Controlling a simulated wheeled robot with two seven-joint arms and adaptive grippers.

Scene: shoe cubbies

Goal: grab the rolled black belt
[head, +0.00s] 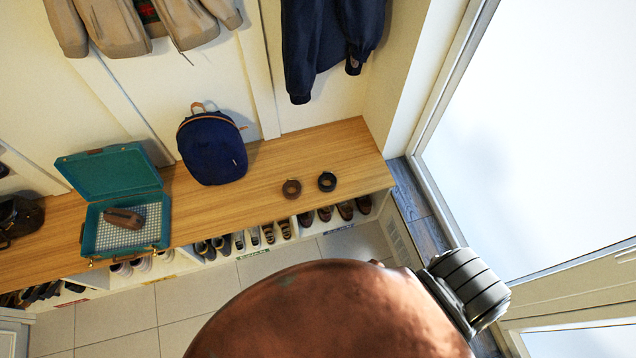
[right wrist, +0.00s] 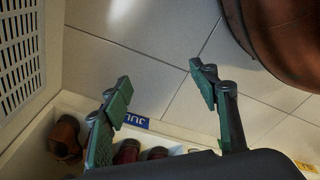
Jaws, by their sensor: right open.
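The rolled black belt (head: 327,181) lies on the wooden bench top (head: 258,208), near the bench's right end, in the head view. A rolled brown belt (head: 291,189) lies just left of it, apart from it. My right gripper (right wrist: 160,78) shows in the right wrist view with its two fingers spread and nothing between them. It is over floor tiles and the front of the shoe cubbies, and neither belt shows in that view. The head view shows neither gripper. My left gripper is in no view.
A large copper-brown rounded shape (head: 330,315) blocks the lower middle of the head view. A navy backpack (head: 212,149) and an open teal case (head: 110,175) stand left on the bench. Shoes (head: 345,210) fill cubbies below. A navy jacket (head: 325,40) hangs above.

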